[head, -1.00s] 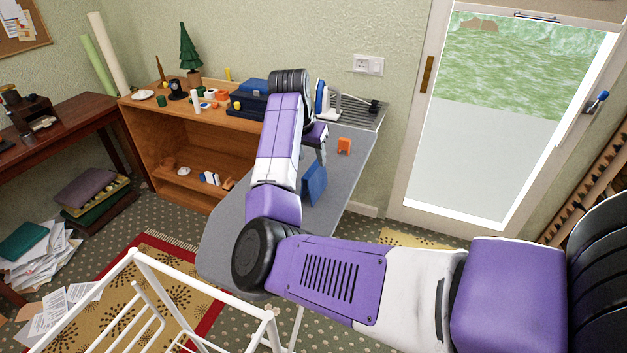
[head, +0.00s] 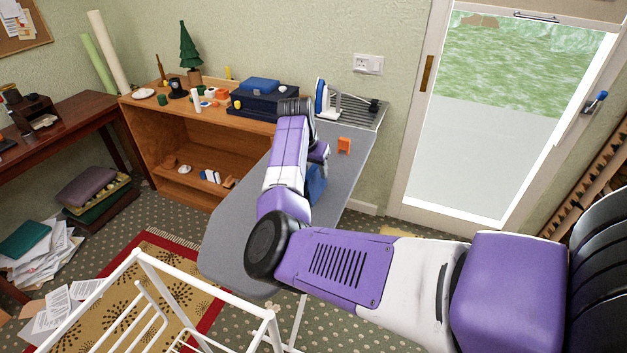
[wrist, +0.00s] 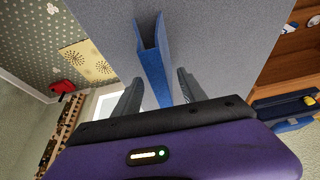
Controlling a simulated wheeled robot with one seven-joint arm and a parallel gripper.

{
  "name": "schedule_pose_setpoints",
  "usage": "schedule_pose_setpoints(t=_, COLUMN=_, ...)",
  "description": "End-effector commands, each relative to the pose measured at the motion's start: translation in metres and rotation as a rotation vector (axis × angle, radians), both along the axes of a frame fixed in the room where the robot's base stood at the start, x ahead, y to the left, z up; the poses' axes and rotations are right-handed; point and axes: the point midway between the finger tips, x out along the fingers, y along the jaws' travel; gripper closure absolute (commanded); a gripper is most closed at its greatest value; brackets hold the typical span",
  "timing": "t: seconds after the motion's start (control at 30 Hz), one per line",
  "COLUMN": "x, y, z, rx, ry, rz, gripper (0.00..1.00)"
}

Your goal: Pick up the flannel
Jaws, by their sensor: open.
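The flannel is a blue folded cloth standing like a small tent (head: 317,184) on the grey ironing board (head: 232,240). In the head view my arm hides part of it. In the wrist view the flannel (wrist: 153,60) rises between the two fingers of my gripper (wrist: 157,86), with a gap showing on both sides. My gripper is open and its fingers straddle the cloth's near part. In the head view the fingers are mostly hidden behind my wrist.
A wooden shelf unit (head: 150,127) with small items is behind left. A white drying rack (head: 205,293) stands in front.

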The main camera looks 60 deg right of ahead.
Motion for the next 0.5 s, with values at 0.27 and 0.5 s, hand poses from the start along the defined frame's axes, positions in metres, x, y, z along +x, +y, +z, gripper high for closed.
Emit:
schedule_pose_setpoints(t=0.27, x=-0.0004, y=-0.0002, z=-0.003, rx=0.0, ry=0.001, rz=0.0, gripper=0.51)
schedule_pose_setpoints(t=0.5, x=-0.0001, y=-0.0002, z=-0.0046, rx=0.0, ry=0.0, rz=0.0, gripper=0.51)
